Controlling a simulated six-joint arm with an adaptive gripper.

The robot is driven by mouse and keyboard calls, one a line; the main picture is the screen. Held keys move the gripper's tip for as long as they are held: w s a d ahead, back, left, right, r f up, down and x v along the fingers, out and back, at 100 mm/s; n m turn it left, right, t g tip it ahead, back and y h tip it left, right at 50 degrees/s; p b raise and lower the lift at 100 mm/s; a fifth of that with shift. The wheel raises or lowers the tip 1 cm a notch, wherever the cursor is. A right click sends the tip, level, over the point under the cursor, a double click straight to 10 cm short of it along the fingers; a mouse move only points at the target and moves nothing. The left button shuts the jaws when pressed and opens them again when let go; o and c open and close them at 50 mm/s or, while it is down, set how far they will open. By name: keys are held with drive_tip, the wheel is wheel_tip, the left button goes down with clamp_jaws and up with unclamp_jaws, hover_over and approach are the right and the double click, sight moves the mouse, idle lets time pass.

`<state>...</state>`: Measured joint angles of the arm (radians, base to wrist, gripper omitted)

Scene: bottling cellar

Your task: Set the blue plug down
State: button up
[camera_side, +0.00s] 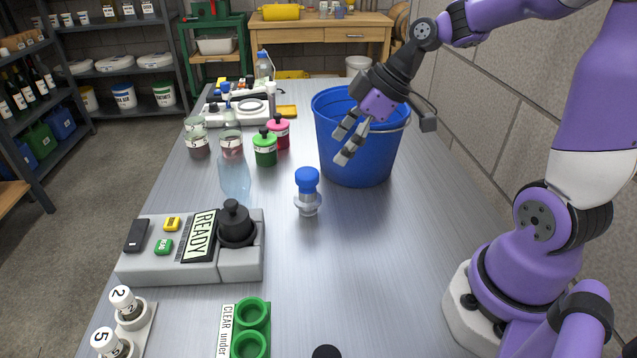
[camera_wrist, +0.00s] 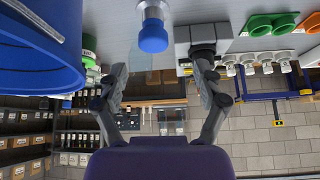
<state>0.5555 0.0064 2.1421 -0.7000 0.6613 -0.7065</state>
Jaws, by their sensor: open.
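The blue plug (camera_side: 307,178) stands upright on the metal table, its blue top above a pale, shiny lower part with a rounded collar. I cannot tell whether that lower part is its own or a holder. In the wrist view the plug (camera_wrist: 153,36) shows near the top, beyond the fingertips. My gripper (camera_side: 346,143) is open and empty, tilted down in front of the blue bucket. It is apart from the plug, above it and to its right. In the wrist view my gripper (camera_wrist: 160,72) has its two fingers spread wide with nothing between them.
A blue bucket (camera_side: 350,160) stands close behind my gripper. A grey block (camera_side: 170,262) with a black knob and READY sign is left of the plug. Green rings (camera_side: 250,312) lie at the front. Bottles and a green jar (camera_side: 265,150) stand behind. The table right of the plug is clear.

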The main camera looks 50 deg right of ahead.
drive_tip(key=s+a+r+m+h, duration=0.3)
drive_tip(key=s+m, duration=0.4)
drive_tip(key=s, duration=0.3)
drive_tip(key=shift+r+m+t+h, duration=0.3)
drive_tip(key=shift+r+m+h, duration=0.1)
drive_tip(key=shift+h, duration=0.2)
drive_tip(key=shift+w, duration=0.1)
